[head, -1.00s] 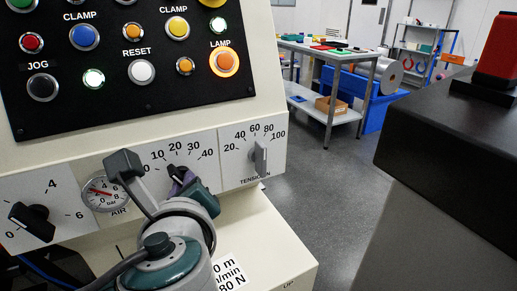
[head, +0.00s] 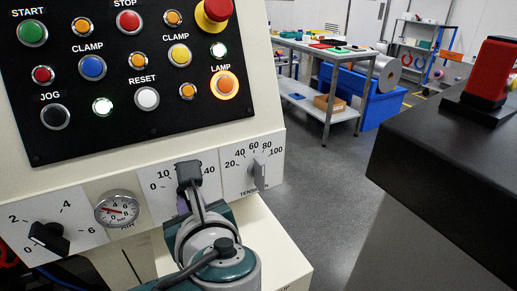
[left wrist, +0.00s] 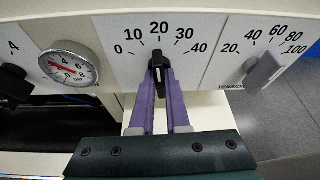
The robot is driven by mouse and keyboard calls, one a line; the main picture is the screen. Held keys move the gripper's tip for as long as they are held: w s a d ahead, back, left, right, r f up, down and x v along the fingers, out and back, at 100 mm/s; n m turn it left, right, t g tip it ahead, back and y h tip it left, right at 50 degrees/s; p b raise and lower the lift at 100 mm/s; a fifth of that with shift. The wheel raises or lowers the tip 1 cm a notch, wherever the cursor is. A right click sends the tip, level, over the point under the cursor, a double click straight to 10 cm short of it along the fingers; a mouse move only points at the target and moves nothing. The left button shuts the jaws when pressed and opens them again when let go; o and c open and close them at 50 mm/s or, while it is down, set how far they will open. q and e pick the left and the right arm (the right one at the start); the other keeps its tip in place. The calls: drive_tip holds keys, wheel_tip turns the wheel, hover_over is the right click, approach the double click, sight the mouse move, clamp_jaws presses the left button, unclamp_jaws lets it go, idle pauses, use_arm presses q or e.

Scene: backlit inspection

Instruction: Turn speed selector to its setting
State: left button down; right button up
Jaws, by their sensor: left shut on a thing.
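The speed selector is a black knob (left wrist: 157,62) with a pale pointer mark on a white dial plate (left wrist: 118,30) marked 0 to 40. In the left wrist view the knob stands about upright, pointing close to 20. My left gripper (left wrist: 159,78) has its purple fingers shut on the knob's two sides. In the head view the left gripper (head: 183,206) is mostly behind my own wrist, which also hides the knob and part of the scale. The plate's name label is hidden. My right gripper is not in view.
The tension knob (head: 259,173) is close on the right, the air gauge (head: 117,209) on the left, with another black knob (head: 48,238) beyond. A button panel (head: 130,110) with a red mushroom button (head: 214,14) is above. A dark block with a red part (head: 490,75) stands at right.

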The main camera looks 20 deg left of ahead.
use_arm(q)
drive_tip(key=shift+m, duration=0.3)
idle(0.4)
drive_tip(key=c, duration=0.9)
unclamp_jaws()
drive_tip(key=shift+d, duration=0.1)
drive_tip(key=shift+s+d+r+p, duration=0.2)
drive_tip(key=shift+s+d+p, duration=0.05)
drive_tip(key=shift+p, duration=0.1)
drive_tip(key=p+v, duration=0.1)
drive_tip(key=v, duration=0.8)
drive_tip(key=shift+w+d, duration=0.1)
